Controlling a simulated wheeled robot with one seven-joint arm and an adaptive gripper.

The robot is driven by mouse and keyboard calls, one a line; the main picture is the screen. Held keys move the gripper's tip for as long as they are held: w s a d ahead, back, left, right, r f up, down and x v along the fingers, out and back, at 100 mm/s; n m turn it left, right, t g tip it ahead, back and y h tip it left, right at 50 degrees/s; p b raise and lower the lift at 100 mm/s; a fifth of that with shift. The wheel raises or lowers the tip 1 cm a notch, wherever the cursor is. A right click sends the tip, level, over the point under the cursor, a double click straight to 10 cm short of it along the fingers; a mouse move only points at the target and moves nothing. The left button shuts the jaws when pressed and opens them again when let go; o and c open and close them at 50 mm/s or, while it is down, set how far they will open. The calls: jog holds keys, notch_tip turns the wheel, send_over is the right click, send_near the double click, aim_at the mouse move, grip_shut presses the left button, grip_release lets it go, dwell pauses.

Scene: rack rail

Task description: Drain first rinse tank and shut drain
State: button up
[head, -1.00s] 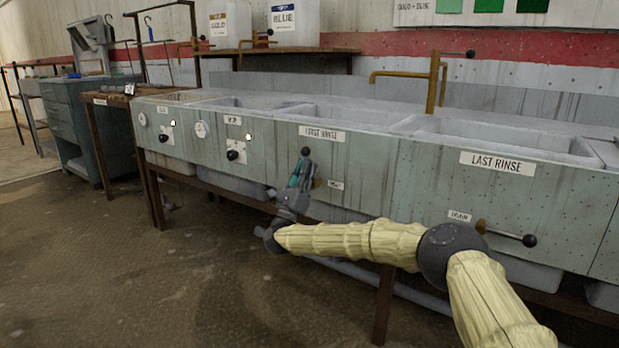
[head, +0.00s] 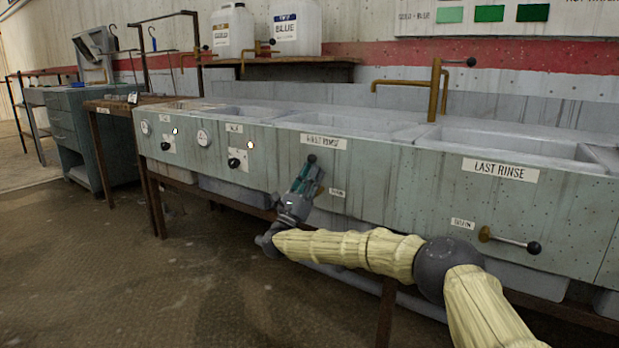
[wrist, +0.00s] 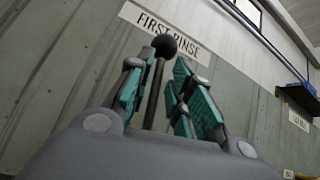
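The first rinse tank (head: 345,122) is the middle basin of the grey-green line, with a "FIRST RINSE" label (head: 323,142) on its front. Its drain lever, a dark rod with a black ball knob (head: 311,158), stands roughly upright beside the small drain label (head: 337,193). My gripper (head: 306,178) is at the lever, fingers pointing up along the tank front. In the wrist view the rod and knob (wrist: 165,46) show between the teal-padded fingers (wrist: 155,95), which are apart with gaps visible beside the rod. The lever's pivot is mostly hidden. The water level cannot be seen clearly.
The last rinse tank (head: 520,143) stands to the right; its drain lever (head: 512,240) lies nearly level, pointing right. A brass spout (head: 433,90) rises behind. Dials and knobs (head: 236,162) sit on the left tanks' fronts. Open floor (head: 130,290) lies at front left.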

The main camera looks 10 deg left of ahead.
jog(key=shift+s+a+f, duration=0.1)
jog(key=shift+a+f, duration=0.05)
jog(key=shift+f, duration=0.05)
jog(key=v, duration=1.2)
jog(key=shift+n, duration=0.3)
